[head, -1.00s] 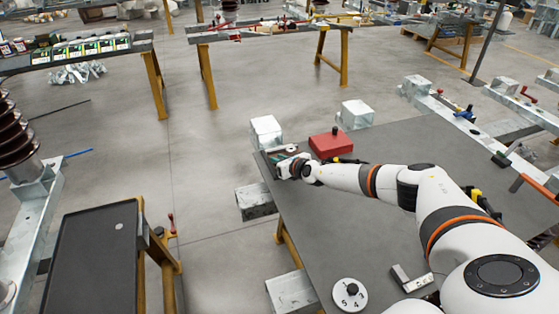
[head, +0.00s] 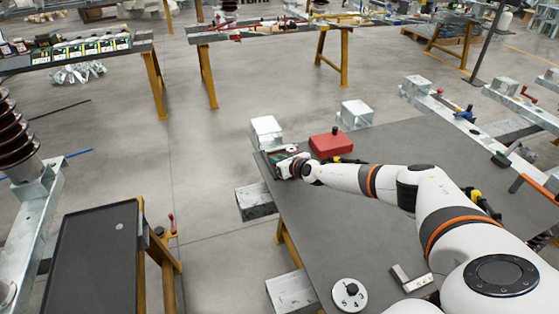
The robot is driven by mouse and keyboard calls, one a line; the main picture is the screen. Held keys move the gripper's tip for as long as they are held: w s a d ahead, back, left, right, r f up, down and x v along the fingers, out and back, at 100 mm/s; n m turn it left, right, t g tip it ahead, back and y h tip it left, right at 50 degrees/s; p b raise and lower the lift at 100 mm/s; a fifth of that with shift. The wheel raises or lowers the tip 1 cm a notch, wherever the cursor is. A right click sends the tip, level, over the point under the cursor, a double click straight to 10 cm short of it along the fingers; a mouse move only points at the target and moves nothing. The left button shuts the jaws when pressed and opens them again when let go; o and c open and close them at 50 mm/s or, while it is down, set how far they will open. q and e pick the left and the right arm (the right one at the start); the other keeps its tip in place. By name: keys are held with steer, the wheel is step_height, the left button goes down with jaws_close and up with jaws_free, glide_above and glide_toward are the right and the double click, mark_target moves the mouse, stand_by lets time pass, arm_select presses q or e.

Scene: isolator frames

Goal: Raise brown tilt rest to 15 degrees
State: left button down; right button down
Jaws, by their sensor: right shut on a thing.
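My right arm reaches across the grey table, and its white gripper (head: 283,167) is at the table's far left corner. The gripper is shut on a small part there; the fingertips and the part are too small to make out. A small dark, brownish fixture (head: 274,156) lies right at the gripper and is partly hidden by it; I take it for the brown tilt rest. A small white round piece (head: 291,149) shows at its far side. Its tilt angle cannot be read. My left gripper is not in view.
A red block with a black knob (head: 331,143) stands just right of the gripper. A numbered white dial (head: 350,295) and a grey angled piece (head: 410,279) lie near the table's front. Metal blocks (head: 266,131) stand by the table edges. The grey tabletop (head: 330,220) is mostly clear.

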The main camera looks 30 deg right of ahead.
steer(key=shift+w+d+r, duration=0.15)
steer(key=shift+w+r, duration=0.05)
steer(key=shift+r, duration=0.25)
steer(key=shift+w+d+r, duration=0.1)
steer(key=shift+w+r, duration=0.15)
steer(key=shift+r, duration=0.25)
steer(key=c, duration=1.3)
jaws_free()
steer(key=shift+f, duration=0.3)
steer(key=shift+s, duration=0.1)
steer(key=shift+s+p, duration=0.1)
steer(key=shift+p, duration=0.2)
